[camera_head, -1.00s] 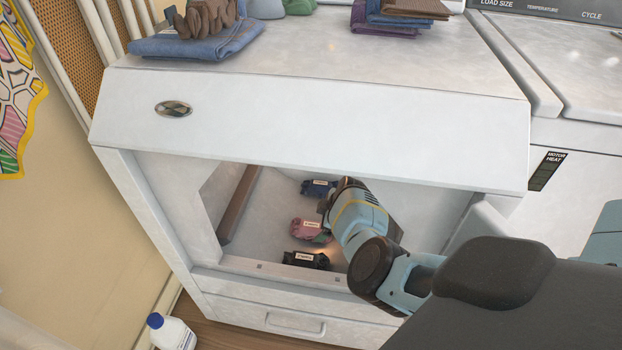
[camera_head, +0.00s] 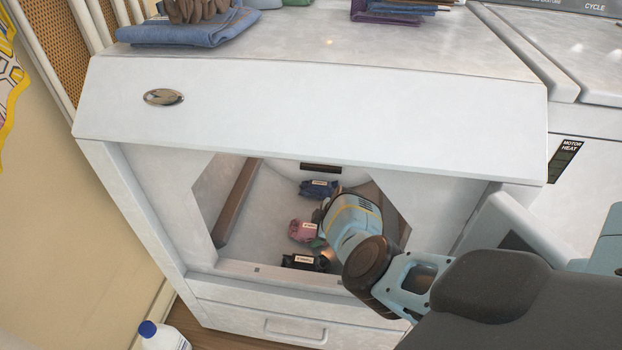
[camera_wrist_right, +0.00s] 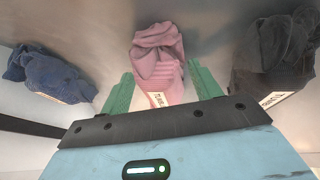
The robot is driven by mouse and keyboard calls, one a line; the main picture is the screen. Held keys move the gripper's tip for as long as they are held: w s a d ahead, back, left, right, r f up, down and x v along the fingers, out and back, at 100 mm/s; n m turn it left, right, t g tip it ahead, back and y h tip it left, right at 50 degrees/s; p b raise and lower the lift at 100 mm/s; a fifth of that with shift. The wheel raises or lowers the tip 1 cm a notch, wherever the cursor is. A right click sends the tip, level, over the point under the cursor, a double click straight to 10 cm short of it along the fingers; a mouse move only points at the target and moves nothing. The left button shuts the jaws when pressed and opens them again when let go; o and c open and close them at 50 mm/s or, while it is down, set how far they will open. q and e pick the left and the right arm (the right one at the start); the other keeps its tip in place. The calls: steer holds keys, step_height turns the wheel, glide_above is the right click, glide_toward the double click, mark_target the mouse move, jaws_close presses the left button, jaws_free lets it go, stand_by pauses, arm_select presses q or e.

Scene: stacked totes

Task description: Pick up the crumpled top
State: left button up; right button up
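Three crumpled garments with white tags lie inside the open white machine: a dark blue one (camera_head: 318,188), a pink one (camera_head: 303,231) and a black one (camera_head: 305,262). The tag words are too small to read, so I cannot tell by label which is the top. My right gripper (camera_head: 322,229) reaches into the opening beside the pink garment. In the right wrist view, the green fingers of the right gripper (camera_wrist_right: 161,84) are open, one on each side of the pink garment (camera_wrist_right: 157,58). The blue garment (camera_wrist_right: 45,72) is left and the black one (camera_wrist_right: 274,52) right. My left gripper is not in view.
The rim of the machine's opening (camera_head: 240,268) surrounds my right arm closely. Folded blue cloth (camera_head: 185,30) and other folded laundry (camera_head: 400,12) lie on top. A white bottle with a blue cap (camera_head: 160,336) stands on the floor at lower left.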

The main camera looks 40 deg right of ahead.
steer(key=c, duration=0.3)
